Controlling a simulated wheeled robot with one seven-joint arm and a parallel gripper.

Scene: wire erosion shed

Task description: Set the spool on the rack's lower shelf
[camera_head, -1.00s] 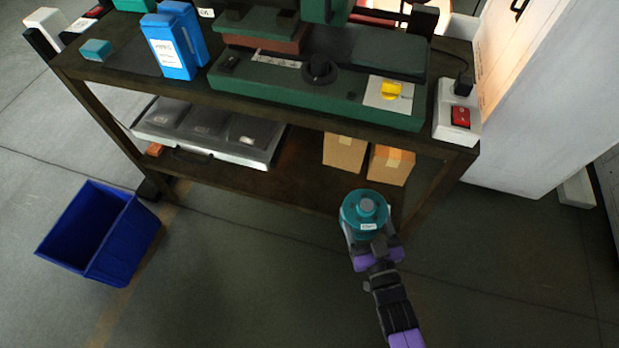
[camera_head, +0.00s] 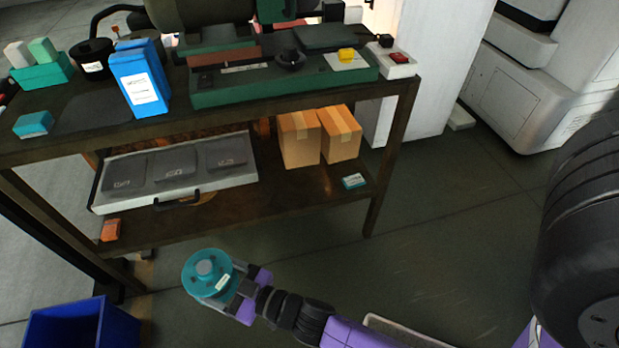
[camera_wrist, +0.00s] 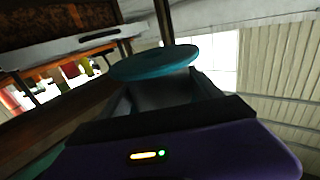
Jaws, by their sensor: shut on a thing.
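The teal spool (camera_head: 206,272) is held by my gripper (camera_head: 232,287) in front of the rack, low and near its front edge in the head view. The spool has a grey hub and a small white label. In the wrist view the spool (camera_wrist: 155,63) shows edge-on between the fingers of my gripper (camera_wrist: 160,90). The rack's lower shelf (camera_head: 290,200) is dark brown, with bare surface along its front middle. The spool appears apart from the shelf.
A rack leg (camera_head: 390,160) stands at right. A blue bin (camera_head: 80,325) is on the floor.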

